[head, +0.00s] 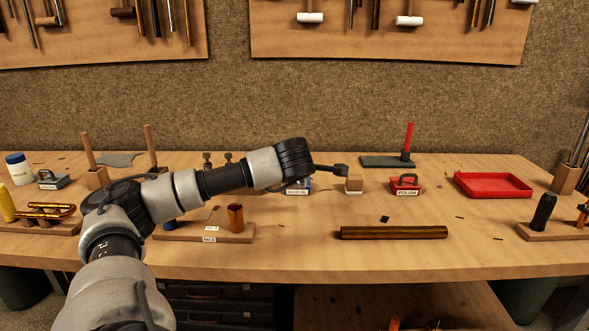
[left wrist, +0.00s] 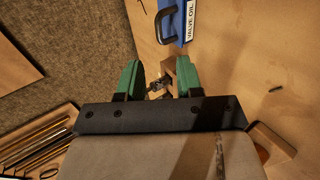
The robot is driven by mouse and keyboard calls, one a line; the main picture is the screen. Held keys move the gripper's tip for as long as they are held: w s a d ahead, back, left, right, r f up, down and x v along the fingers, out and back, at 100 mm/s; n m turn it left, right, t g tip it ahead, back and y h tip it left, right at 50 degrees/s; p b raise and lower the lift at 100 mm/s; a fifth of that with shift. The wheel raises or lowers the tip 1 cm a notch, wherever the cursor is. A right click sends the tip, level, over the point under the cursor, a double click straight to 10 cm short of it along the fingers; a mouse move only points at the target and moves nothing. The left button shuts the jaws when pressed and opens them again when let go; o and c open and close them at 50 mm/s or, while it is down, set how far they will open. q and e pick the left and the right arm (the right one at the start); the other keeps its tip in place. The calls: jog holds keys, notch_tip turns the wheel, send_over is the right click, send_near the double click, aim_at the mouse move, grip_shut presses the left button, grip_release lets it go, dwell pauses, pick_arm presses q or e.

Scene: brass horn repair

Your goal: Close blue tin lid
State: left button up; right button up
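The blue tin (head: 300,185) stands mid-table, mostly hidden behind my left arm in the head view. In the left wrist view the blue tin (left wrist: 172,6) is cut off by the top edge; its dark handle and "VALVE OIL" label show. I cannot tell how far its lid is open. My left gripper (left wrist: 158,75) has its green fingers apart, short of the tin. A wooden piece and small metal parts show between or beyond the fingers; no grip on them shows. My right gripper is in neither view.
A brown tube (head: 393,233) lies in front. A wooden stand (head: 240,236) is at front left. Bare tabletop lies between the tube and stand.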

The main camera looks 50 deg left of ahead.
pick_arm(q)
jog(key=shift+v, duration=1.6)
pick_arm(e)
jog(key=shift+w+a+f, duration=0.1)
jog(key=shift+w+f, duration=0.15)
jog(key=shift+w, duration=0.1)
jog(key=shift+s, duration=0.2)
